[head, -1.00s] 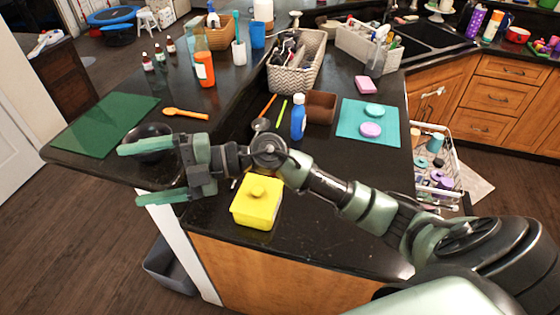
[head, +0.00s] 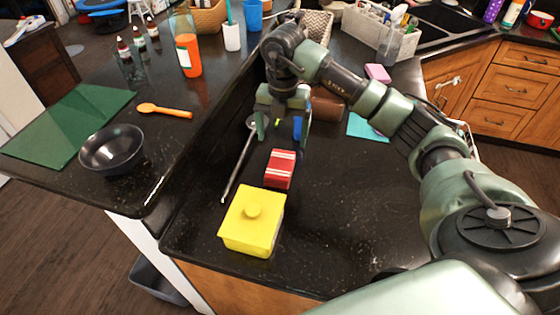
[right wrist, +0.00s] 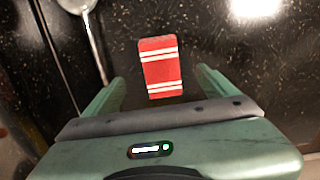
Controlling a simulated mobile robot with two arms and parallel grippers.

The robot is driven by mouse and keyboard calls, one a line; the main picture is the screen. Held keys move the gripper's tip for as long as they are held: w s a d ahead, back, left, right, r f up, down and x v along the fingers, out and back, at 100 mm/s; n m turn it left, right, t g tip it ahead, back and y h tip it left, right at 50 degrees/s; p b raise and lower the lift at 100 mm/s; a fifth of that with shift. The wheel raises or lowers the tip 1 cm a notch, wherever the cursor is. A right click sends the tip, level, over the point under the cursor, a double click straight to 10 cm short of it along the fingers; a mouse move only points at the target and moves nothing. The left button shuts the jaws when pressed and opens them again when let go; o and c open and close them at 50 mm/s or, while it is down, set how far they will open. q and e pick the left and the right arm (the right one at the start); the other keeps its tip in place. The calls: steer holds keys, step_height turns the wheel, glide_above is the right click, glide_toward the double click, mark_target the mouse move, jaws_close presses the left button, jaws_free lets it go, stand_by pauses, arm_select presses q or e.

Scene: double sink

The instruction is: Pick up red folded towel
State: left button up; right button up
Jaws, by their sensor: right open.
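The red folded towel (head: 280,168) with white stripes lies on the black counter, just behind the yellow lidded box (head: 253,221). My right gripper (head: 281,138) is open and points down above the counter, a little beyond the towel in the head view. In the right wrist view the towel (right wrist: 161,66) lies ahead, lined up between the two open fingers (right wrist: 158,88). Nothing is between the fingertips, and the towel looks apart from them. My left gripper is not in view.
A ladle (head: 240,165) lies left of the towel; its bowl end shows in the wrist view (right wrist: 78,5). A black bowl (head: 112,150), an orange spoon (head: 165,110) and a green mat (head: 65,128) are on the raised left counter. Counter right of the towel is clear.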

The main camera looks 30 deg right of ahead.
mark_target(281, 161)
steer(key=shift+w+d+f+b, duration=0.15)
steer(key=shift+d+f+b, duration=0.2)
steer(key=shift+f+b, duration=0.35)
steer(key=shift+a+f, duration=0.1)
steer(key=shift+f, duration=0.25)
steer(key=shift+s+a, duration=0.2)
steer(key=shift+s, duration=0.15)
step_height(281, 161, down, 2)
steer(key=shift+s+a+f+p, duration=0.15)
steer(key=shift+p, duration=0.15)
steer(key=f+p, duration=0.1)
steer(key=f, duration=0.1)
steer(key=f+p, duration=0.1)
steer(key=f, duration=0.1)
steer(key=shift+a+f, duration=0.2)
steer(key=shift+f, duration=0.05)
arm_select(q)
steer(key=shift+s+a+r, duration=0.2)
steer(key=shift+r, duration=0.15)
arm_select(e)
steer(key=shift+f, duration=0.4)
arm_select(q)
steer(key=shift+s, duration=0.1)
arm_select(e)
steer(key=c, duration=1.5)
steer(key=shift+r, duration=0.1)
